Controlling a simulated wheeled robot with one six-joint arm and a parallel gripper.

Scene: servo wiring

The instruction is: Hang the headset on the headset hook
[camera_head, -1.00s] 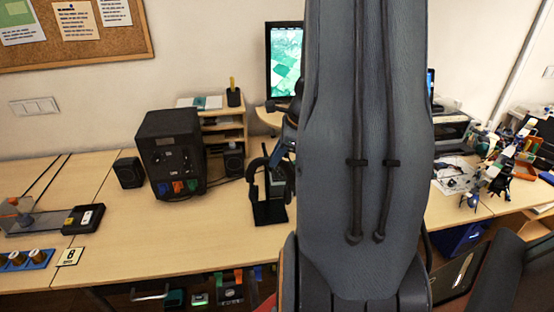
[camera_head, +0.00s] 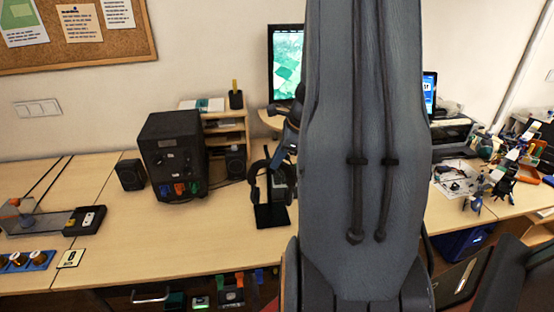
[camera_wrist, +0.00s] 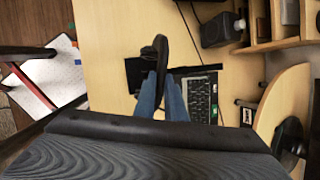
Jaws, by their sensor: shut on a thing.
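The black headset (camera_head: 256,183) is upright above the desk in the head view, left of my arm. In the wrist view its dark band (camera_wrist: 158,62) lies between the tips of my blue fingers. My gripper (camera_wrist: 158,84) is shut on the band; in the head view it is mostly hidden behind my arm. A black stand base (camera_head: 272,216) sits on the desk below the headset, and it also shows in the wrist view (camera_wrist: 134,74). I cannot make out the hook itself, nor whether the headset touches the stand.
A black boxy device (camera_head: 172,155) and a small speaker (camera_head: 130,174) stand to the left. A wooden shelf (camera_head: 222,125) and a monitor (camera_head: 287,62) are behind. A keyboard-like panel (camera_wrist: 200,98) lies beside my fingers in the wrist view.

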